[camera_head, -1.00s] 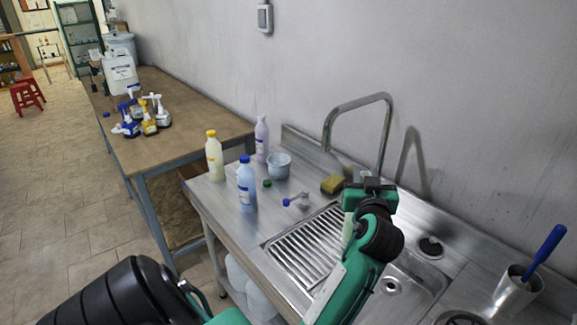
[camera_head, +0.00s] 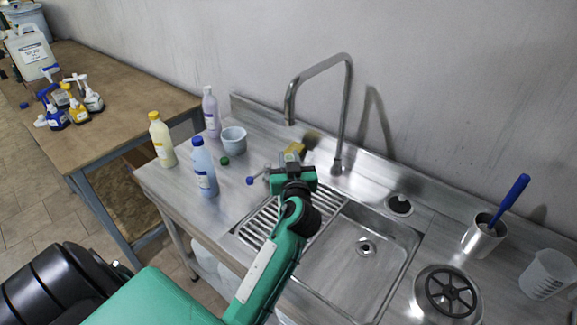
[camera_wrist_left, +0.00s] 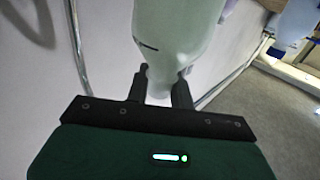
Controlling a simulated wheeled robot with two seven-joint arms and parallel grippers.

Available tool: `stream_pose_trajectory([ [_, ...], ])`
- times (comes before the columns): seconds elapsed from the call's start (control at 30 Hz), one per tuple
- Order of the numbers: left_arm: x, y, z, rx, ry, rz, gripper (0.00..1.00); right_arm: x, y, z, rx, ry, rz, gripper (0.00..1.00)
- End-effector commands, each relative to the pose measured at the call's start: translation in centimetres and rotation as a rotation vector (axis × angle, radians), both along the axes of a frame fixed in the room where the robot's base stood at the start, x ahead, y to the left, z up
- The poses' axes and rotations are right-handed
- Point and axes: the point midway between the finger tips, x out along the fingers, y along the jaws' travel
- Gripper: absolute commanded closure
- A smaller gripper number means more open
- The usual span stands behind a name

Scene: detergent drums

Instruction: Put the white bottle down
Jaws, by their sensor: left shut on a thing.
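My left gripper (camera_head: 293,172) is over the back part of the ribbed drainboard (camera_head: 262,229), beside the faucet, in the head view. In the left wrist view its two fingers (camera_wrist_left: 161,88) are shut on the narrow neck of the white bottle (camera_wrist_left: 176,30), whose pale body widens beyond them. In the head view my gripper hides most or all of this bottle. I cannot tell whether its base touches the steel. My right gripper is in neither view.
A blue bottle (camera_head: 204,170), yellow bottle (camera_head: 162,142), lilac bottle (camera_head: 211,115) and pale blue cup (camera_head: 233,140) stand on the counter's left. A faucet (camera_head: 347,115) rises behind the sink basin (camera_head: 355,270). A steel cup (camera_head: 483,238) stands right.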

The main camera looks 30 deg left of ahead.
Motion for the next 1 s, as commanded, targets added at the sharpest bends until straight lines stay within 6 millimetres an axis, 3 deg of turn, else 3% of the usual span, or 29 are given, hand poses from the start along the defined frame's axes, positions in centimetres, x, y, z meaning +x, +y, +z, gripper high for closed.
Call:
stream_pose_trajectory([
  [0.13,0.0,0.0,-1.8,0.000,0.003,0.001,1.00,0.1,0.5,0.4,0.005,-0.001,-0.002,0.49],
  [0.4,0.0,0.0,-2.2,0.000,-0.001,0.001,1.00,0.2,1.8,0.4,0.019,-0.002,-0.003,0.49],
  [0.97,0.0,0.0,-3.5,-0.001,-0.001,0.000,1.00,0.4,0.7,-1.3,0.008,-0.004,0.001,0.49],
  [1.0,0.0,0.0,-3.4,-0.001,0.000,0.001,0.73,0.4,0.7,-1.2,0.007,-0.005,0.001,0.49],
])
